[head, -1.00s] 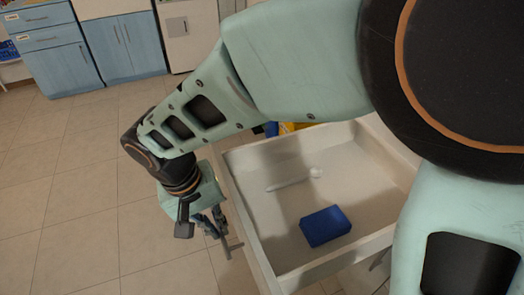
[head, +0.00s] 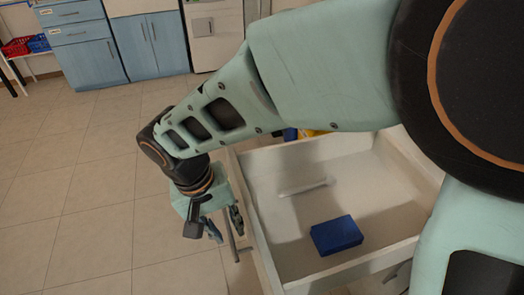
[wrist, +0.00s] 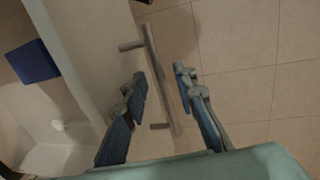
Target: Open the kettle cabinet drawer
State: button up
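The drawer (head: 262,235) is pulled out, a pale open box; its front wall also shows in the wrist view (wrist: 80,40). A grey bar handle (head: 233,245) with two posts sticks out from its front. In the wrist view the handle (wrist: 160,75) runs between my gripper's fingers (wrist: 160,76), with visible gaps on both sides. My gripper (head: 225,225) is open beside the drawer front and holds nothing. Its fingertips are partly hidden in the head view.
Inside the drawer lie a blue box (head: 336,235) and a slim white utensil (head: 303,187). Yellow and blue items (head: 300,134) show behind it. Blue cabinets (head: 85,55) stand far off at the back left. The tiled floor (head: 90,200) on the left is clear.

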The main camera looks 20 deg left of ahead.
notch_tip(320, 180, up, 12)
jog(key=s+a, duration=0.1)
jog(key=a, duration=0.1)
jog(key=shift+s, duration=0.2)
jog(key=shift+f, duration=0.1)
